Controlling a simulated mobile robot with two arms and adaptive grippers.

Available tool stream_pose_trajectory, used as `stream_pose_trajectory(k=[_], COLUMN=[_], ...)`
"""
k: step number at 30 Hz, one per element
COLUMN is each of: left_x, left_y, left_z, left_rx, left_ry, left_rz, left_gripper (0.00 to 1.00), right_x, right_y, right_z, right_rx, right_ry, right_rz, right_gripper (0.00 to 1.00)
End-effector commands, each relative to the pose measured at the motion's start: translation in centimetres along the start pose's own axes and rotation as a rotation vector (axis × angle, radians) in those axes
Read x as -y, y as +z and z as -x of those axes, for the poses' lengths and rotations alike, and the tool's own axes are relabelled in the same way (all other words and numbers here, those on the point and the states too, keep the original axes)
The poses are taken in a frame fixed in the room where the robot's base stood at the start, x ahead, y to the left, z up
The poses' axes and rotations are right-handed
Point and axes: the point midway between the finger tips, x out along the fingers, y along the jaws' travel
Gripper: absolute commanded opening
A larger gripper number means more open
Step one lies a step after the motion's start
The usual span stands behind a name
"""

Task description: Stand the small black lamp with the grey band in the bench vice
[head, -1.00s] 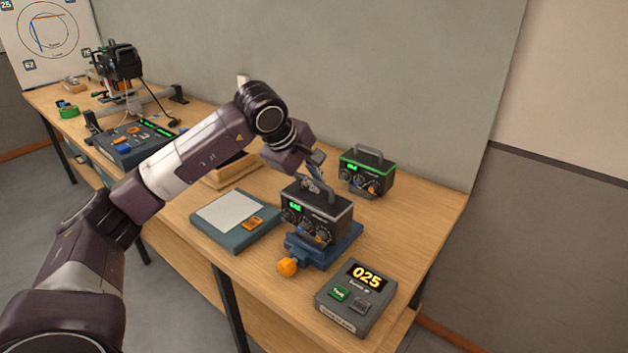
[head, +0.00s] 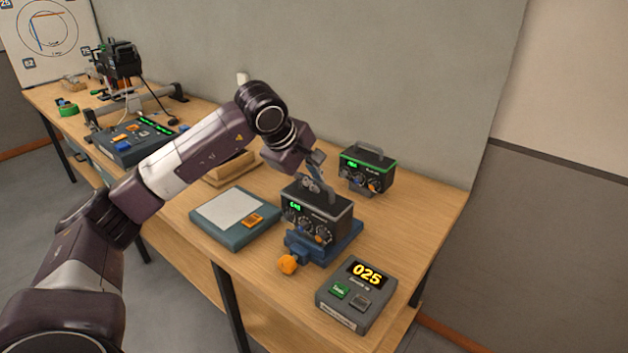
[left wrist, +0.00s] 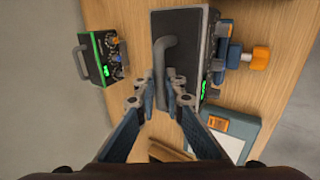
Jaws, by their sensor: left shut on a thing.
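The small black lamp with the grey band (head: 322,203) has a carrying handle, a green display and knobs on its front. It stands upright at the blue bench vice (head: 338,248), which has an orange handle knob. The lamp's body hides most of the jaws, so I cannot tell how deep it sits. My left gripper (head: 314,182) is shut on the lamp's handle from above. In the left wrist view the fingers (left wrist: 160,98) are on either side of the near end of the handle (left wrist: 164,60). My right gripper is not in view.
A similar black lamp with a green band (head: 367,168) stands behind. A grey box reading 025 (head: 357,296) is at the front right. A teal pad with a white sheet (head: 228,216) and a wooden tray (head: 230,168) lie left. The bench is clear on the right.

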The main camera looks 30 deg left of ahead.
Motion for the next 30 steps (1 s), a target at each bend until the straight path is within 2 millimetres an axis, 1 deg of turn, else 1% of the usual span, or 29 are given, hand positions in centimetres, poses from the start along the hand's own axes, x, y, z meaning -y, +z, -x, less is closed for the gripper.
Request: stream_pose_trajectory(k=[1, 15, 25, 26, 30], left_x=[-0.47, -0.11, -0.1, -0.1, -0.02], left_y=[-0.05, -0.04, -0.04, -0.04, -0.03], left_z=[0.38, -0.17, -0.2, -0.2, -0.27], left_rx=[0.0, 0.0, 0.0, 0.0, 0.0], left_ry=[0.014, 0.014, 0.014, 0.014, 0.012], left_rz=[0.001, 0.001, 0.001, 0.001, 0.001], left_gripper=[0.0, 0.0, 0.0, 0.1, 0.26], right_x=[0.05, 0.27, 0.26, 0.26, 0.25], right_y=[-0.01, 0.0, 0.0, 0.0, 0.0], right_z=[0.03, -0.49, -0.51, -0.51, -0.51], right_rx=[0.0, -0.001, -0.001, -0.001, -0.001], right_ry=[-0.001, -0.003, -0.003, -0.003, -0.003], right_rz=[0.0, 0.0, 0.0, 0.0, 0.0], right_gripper=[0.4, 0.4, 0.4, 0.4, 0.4])
